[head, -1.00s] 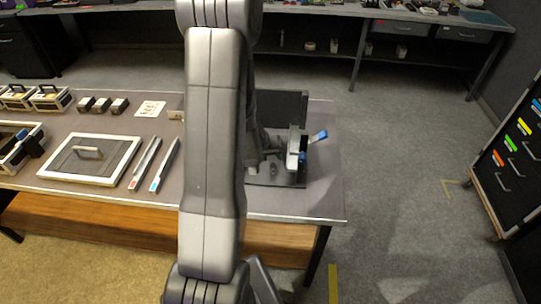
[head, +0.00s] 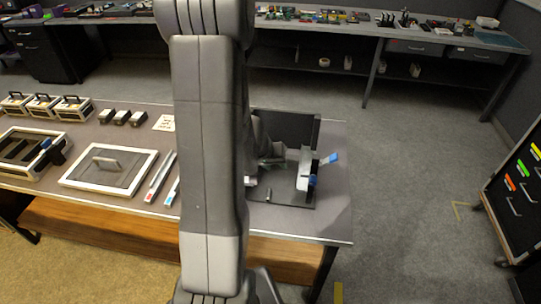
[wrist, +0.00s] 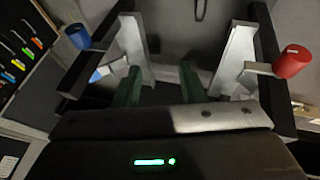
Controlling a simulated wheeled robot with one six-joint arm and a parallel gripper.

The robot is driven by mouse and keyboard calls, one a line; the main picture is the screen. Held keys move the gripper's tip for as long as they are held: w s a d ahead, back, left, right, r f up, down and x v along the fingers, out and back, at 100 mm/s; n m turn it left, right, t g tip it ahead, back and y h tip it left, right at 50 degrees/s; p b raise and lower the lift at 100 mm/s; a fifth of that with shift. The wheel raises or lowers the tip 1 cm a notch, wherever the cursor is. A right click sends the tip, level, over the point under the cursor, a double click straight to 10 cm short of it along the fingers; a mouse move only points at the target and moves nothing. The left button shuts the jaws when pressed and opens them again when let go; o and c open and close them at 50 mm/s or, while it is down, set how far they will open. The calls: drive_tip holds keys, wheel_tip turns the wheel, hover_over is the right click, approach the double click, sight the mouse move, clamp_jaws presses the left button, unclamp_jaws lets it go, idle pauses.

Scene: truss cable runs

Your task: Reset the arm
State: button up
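My arm hangs down across the middle of the head view and hides much of the table behind it. My gripper is mostly hidden there. In the wrist view my gripper (wrist: 160,84) shows two dark green fingers set apart, with nothing visible between them. Beyond them stands a dark fixture with two silver uprights (wrist: 136,48), a blue knob (wrist: 77,37) on the left and a red knob (wrist: 291,62) on the right. In the head view the black fixture (head: 285,124) stands at the table's right end, with a blue-tipped lever (head: 329,158).
The table (head: 335,205) also holds a white-framed panel with a handle (head: 110,170), two slim bars (head: 160,177), small dark blocks (head: 121,117) and several cases (head: 73,107). A drawer cabinet (head: 520,190) stands at right. The floor between table and cabinet is clear.

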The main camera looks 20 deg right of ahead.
drive_tip(key=p+v, duration=0.1)
drive_tip(key=v, duration=0.2)
drive_tip(key=shift+s+a+r, duration=0.1)
drive_tip(key=shift+a+r, duration=0.05)
drive_tip(key=shift+r, duration=0.1)
drive_tip(key=shift+f, duration=0.1)
drive_tip(key=b+x, duration=0.6)
drive_tip(key=x, duration=0.7)
drive_tip(key=shift+s+a, duration=0.1)
drive_tip(key=shift+a, duration=0.05)
idle(0.3)
